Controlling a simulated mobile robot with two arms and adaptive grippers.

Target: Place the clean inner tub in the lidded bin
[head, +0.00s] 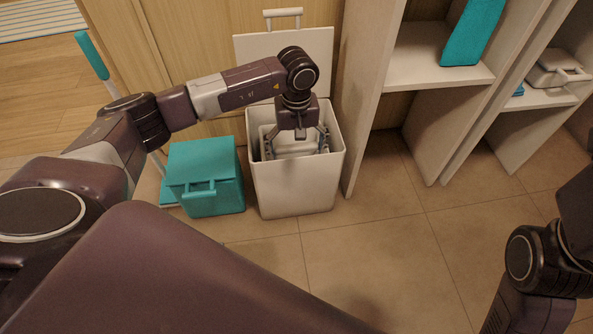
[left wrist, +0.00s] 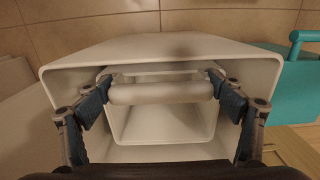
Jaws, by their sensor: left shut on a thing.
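The white lidded bin (head: 292,190) stands on the floor against the wooden cabinet, with its white lid (head: 320,50) raised upright behind it. The white inner tub (head: 298,149) is inside the bin's opening, and it also shows within the bin walls in the left wrist view (left wrist: 160,128). My left gripper (head: 299,145) reaches down into the bin and is shut on the tub, its fingers at both ends of the tub's bar handle (left wrist: 160,93). I cannot tell whether the tub touches the bin's bottom. Only part of my right arm shows, at the lower right.
A teal lidded box (head: 205,178) stands close beside the bin on the left. A teal-handled tool (head: 92,55) leans behind it. White shelving (head: 440,67) rises on the right, holding a teal item (head: 473,32) and a white container (head: 557,68). The tiled floor in front is clear.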

